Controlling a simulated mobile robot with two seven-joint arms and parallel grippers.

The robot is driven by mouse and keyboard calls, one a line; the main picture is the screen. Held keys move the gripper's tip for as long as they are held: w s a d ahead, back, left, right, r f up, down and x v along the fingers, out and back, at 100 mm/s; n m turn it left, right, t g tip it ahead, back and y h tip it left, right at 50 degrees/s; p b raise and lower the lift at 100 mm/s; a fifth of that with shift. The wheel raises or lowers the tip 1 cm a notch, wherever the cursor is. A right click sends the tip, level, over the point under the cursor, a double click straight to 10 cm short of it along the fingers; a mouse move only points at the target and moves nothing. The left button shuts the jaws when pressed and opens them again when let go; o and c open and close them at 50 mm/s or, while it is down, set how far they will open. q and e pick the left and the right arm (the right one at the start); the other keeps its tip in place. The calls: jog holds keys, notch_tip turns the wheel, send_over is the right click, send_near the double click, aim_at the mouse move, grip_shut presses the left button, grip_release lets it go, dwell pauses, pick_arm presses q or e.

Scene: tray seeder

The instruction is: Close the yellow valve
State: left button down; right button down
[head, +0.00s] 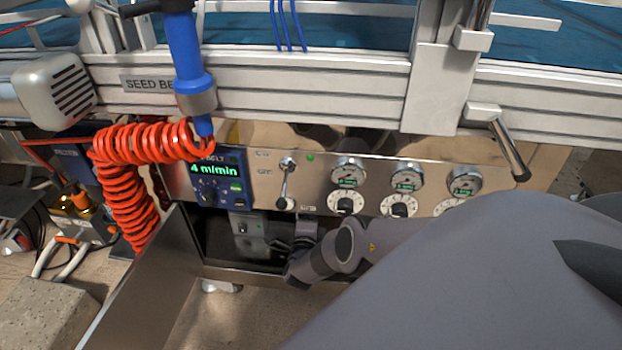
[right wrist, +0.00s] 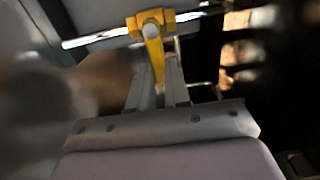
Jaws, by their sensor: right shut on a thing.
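The yellow valve (right wrist: 151,24) shows in the right wrist view at the top middle, on a silver pipe (right wrist: 100,37). Its yellow lever points down the picture toward me, crosswise to the pipe as seen here. My right gripper (right wrist: 158,88) is shut on the lever, with one grey finger on each side. In the head view my right arm reaches into the dark open cabinet (head: 222,244) under the panel. The valve cannot be made out there, and the right fingertips are hidden. My left gripper is in neither view.
A steel panel (head: 326,185) with gauges, dials and a blue belt display (head: 217,178) stands above the opening. An open metal door (head: 150,285) stands at left. A coiled orange hose (head: 125,180) hangs beside it, below a blue-handled tool (head: 186,55). A concrete block (head: 45,310) lies lower left.

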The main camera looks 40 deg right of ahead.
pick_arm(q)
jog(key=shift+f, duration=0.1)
pick_arm(e)
jog(key=shift+a+f, duration=0.1)
jog(key=shift+a, duration=0.05)
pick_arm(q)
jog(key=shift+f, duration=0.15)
pick_arm(e)
jog(key=c, duration=1.1)
grip_release()
pick_arm(q)
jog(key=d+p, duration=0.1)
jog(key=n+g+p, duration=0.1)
jog(key=p, duration=0.1)
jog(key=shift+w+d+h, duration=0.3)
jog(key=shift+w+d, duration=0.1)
pick_arm(e)
jog(key=v, duration=0.7)
jog(key=shift+s, duration=0.1)
